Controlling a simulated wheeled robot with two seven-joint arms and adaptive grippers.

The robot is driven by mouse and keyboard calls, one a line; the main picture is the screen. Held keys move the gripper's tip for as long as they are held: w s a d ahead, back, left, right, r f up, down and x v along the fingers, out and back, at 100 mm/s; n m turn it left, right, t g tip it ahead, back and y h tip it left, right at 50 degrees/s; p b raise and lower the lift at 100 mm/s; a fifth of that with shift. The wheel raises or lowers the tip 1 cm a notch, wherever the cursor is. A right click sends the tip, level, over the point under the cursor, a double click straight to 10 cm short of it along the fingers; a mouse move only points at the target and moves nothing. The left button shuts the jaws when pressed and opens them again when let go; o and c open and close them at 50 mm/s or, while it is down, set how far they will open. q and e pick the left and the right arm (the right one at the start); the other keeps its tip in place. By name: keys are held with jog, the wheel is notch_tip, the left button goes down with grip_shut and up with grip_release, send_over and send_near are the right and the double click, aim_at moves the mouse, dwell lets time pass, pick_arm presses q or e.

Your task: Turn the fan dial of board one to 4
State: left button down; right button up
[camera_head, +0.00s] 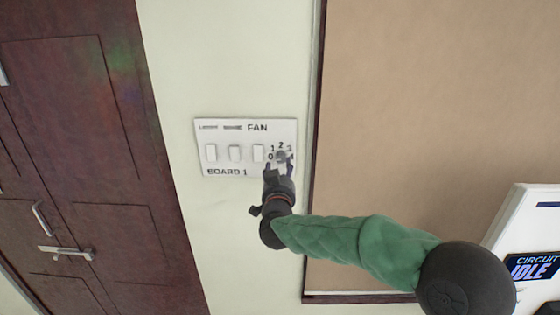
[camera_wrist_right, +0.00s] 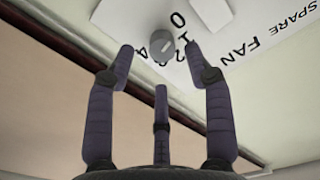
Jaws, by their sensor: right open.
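Board one (camera_head: 227,160) is a white switch panel on the pale wall, labelled "BOARD 1" and "FAN". Its fan dial (camera_head: 281,157) is a small grey round knob at the panel's right end, with the numbers 0 to 4 around it. The dial also shows in the right wrist view (camera_wrist_right: 161,46). I cannot tell which number it points to. My right gripper (camera_head: 278,168) is open and empty just below the dial. In the wrist view its spread fingers flank the dial, with no clear contact. My left gripper is not in view.
Three white rocker switches (camera_head: 235,153) sit left of the dial on the same panel. A dark wooden door (camera_head: 75,130) stands at left. A dark-framed tan board (camera_head: 430,110) is at right, with a white device reading "CIRCUIT IDLE" (camera_head: 533,266) at lower right.

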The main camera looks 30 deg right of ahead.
aim_at(280, 161)
jog(key=shift+p+x, duration=0.4)
jog(key=shift+x, duration=1.95)
jog(key=shift+f, duration=0.1)
grip_shut()
